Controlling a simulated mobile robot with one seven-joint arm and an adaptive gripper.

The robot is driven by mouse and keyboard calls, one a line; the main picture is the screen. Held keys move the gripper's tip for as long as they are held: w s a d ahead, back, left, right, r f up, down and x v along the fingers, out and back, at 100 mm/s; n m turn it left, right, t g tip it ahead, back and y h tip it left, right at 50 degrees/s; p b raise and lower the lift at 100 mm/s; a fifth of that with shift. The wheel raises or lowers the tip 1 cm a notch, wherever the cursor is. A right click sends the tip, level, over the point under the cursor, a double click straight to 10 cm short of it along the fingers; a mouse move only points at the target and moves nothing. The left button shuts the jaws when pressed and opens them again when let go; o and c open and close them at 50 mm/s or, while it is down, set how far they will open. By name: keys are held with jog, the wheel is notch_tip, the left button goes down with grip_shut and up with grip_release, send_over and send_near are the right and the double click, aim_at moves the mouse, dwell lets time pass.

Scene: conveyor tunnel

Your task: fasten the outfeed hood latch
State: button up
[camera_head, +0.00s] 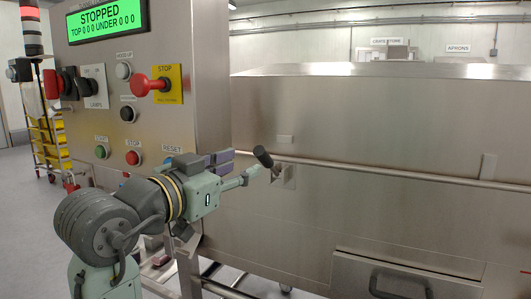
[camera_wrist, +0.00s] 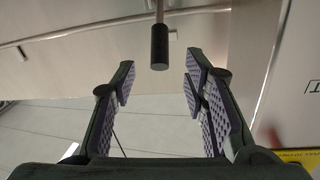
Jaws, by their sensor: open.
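The hood latch handle (camera_head: 263,156) is a short lever with a black grip. It tilts up and left from a small steel bracket (camera_head: 288,176) on the side of the steel hood (camera_head: 380,125). In the wrist view, the black grip (camera_wrist: 159,47) hangs at top centre, just beyond the fingertips and roughly midway between them. My gripper (camera_head: 238,169) is left of the handle, at about its height, pointing toward it. In the wrist view, my gripper (camera_wrist: 159,76) has its purple-padded fingers spread, with nothing between them. Contact with the grip is not seen.
A steel rail (camera_head: 400,177) runs along the hood. A drawer (camera_head: 405,280) is low on the right. Floor is open at left.

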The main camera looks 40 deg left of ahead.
aim_at(258, 158)
jog(key=w+p, duration=0.1)
jog(key=w, duration=0.4)
jog(key=w+a+p, duration=0.1)
jog(key=w, duration=0.2)
jog(key=shift+w+p, duration=0.35)
jog(key=shift+c, duration=0.5)
jog(key=shift+d, duration=0.1)
grip_shut()
